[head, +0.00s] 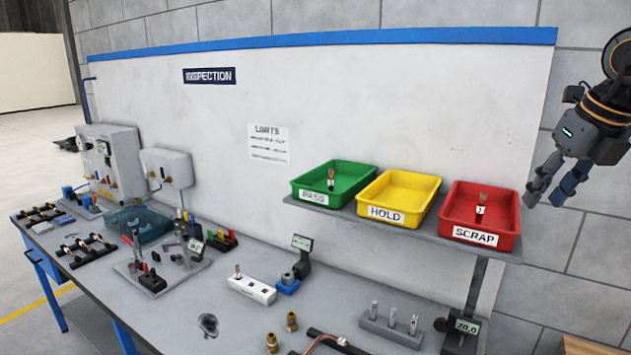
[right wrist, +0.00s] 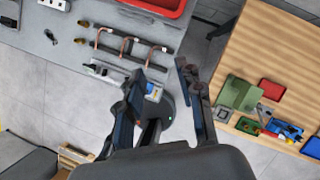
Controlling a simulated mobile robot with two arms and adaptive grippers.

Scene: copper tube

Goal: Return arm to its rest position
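My right gripper (head: 545,200) hangs at the right edge of the head view, to the right of the red SCRAP bin (head: 512,222) and apart from it. In the right wrist view its two fingers (right wrist: 160,82) are spread with nothing held between them. My left gripper is not in view. A short tagged copper piece (head: 482,200) stands in the red bin. Another (head: 331,174) stands in the green PASS bin (head: 352,172). The yellow HOLD bin (head: 405,185) looks empty.
The bins sit on a shelf (head: 390,228) above a grey bench (head: 190,312) with gauges and fittings. Grey wall stands behind.

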